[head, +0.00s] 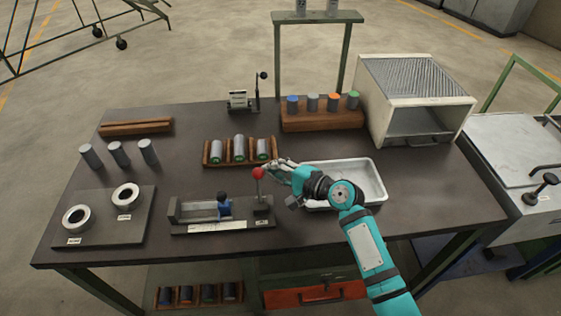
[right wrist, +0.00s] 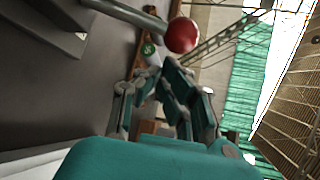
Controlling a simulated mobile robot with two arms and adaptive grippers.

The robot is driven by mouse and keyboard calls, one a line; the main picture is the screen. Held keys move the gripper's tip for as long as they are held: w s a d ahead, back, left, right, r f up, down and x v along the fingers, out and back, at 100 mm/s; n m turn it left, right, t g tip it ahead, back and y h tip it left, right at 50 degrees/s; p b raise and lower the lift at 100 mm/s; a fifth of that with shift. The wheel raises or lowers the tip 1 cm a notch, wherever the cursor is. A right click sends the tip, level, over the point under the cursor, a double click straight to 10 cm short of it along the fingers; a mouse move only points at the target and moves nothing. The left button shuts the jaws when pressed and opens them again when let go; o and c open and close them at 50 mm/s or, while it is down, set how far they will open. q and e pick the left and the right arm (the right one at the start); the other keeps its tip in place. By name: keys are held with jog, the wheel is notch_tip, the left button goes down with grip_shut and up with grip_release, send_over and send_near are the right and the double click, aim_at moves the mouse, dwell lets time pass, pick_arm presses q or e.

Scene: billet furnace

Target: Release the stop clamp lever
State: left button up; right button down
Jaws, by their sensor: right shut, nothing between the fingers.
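The stop clamp lever, topped by a red ball knob (head: 258,173), stands roughly upright at the right end of the dark stop fixture (head: 180,228). The fixture also carries a blue stop block (head: 224,206) and a white scale along its front. My right gripper (head: 272,167) is shut and empty, just right of the knob. The right wrist view shows the red knob (right wrist: 182,35) on its grey rod just beyond the fingertips (right wrist: 155,72); I cannot tell whether they touch. My left gripper is not in view.
A white tray (head: 375,188) lies under and beside my right arm. A wooden rack with several capped cylinders (head: 207,153) stands behind the lever. A plate with two rings (head: 143,222) is at the left. A white furnace box (head: 430,140) stands at the back right.

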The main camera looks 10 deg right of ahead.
jog(key=shift+s+a+r, duration=0.1)
jog(key=shift+s+r, duration=0.05)
jog(key=shift+s, duration=0.05)
jog(key=shift+w, duration=0.1)
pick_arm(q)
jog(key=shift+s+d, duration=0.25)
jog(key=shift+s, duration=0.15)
pick_arm(e)
jog(key=shift+b, duration=0.5)
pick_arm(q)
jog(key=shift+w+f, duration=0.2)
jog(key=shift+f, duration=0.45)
pick_arm(e)
jog(key=shift+s, duration=0.25)
pick_arm(q)
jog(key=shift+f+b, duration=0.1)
jog(key=shift+b, duration=0.2)
pick_arm(e)
jog(key=shift+t, duration=0.3)
